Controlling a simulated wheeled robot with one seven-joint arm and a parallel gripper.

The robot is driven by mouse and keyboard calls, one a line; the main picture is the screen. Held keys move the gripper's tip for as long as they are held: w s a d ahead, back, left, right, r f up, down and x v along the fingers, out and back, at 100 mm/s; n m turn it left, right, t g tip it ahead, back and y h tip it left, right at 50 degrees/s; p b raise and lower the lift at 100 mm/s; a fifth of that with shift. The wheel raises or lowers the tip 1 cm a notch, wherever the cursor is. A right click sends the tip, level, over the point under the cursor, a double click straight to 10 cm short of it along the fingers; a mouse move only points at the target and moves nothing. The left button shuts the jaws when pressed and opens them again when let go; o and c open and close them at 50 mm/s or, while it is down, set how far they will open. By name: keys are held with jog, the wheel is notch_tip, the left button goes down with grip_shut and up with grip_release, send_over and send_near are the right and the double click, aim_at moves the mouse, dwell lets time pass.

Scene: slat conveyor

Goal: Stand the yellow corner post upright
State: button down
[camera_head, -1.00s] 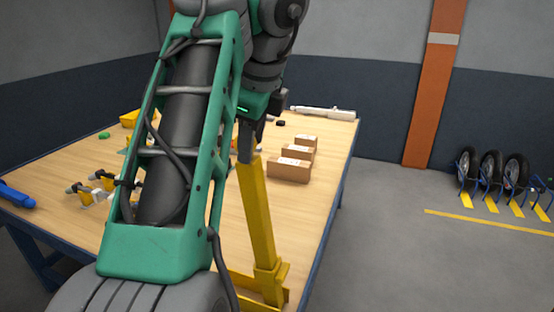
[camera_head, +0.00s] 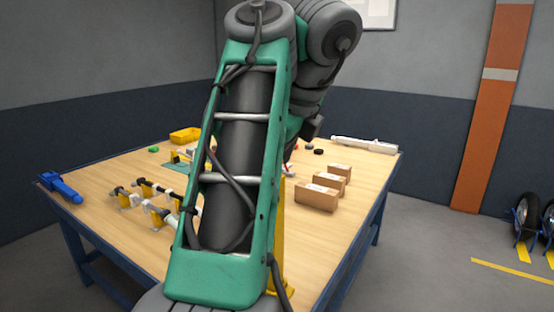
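The yellow corner post (camera_head: 280,235) shows as a narrow vertical strip just right of my green arm link, at the near part of the table. It looks roughly upright, but my arm hides its left side and much of its base, so its exact tilt cannot be told. My gripper (camera_head: 291,153) is near the post's upper end, mostly behind my arm. Its fingers are hidden, so I cannot see whether they are on the post.
The wooden table (camera_head: 110,185) has cardboard boxes (camera_head: 316,197) right of the post. A white tube (camera_head: 363,145) lies at the back edge. A yellow bin (camera_head: 185,135), several yellow stands with dark rods (camera_head: 160,215) and a blue tool (camera_head: 60,187) lie left.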

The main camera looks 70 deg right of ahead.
jog(key=c, duration=1.2)
grip_release()
jog(key=shift+d+f, duration=0.15)
jog(key=shift+f, duration=0.55)
jog(key=o, duration=0.3)
jog(key=shift+s+r, duration=0.1)
jog(key=shift+s, duration=0.15)
jog(key=p+v, duration=0.4)
jog(key=v, duration=0.4)
jog(key=shift+s+r, duration=0.1)
jog(key=shift+r, duration=0.05)
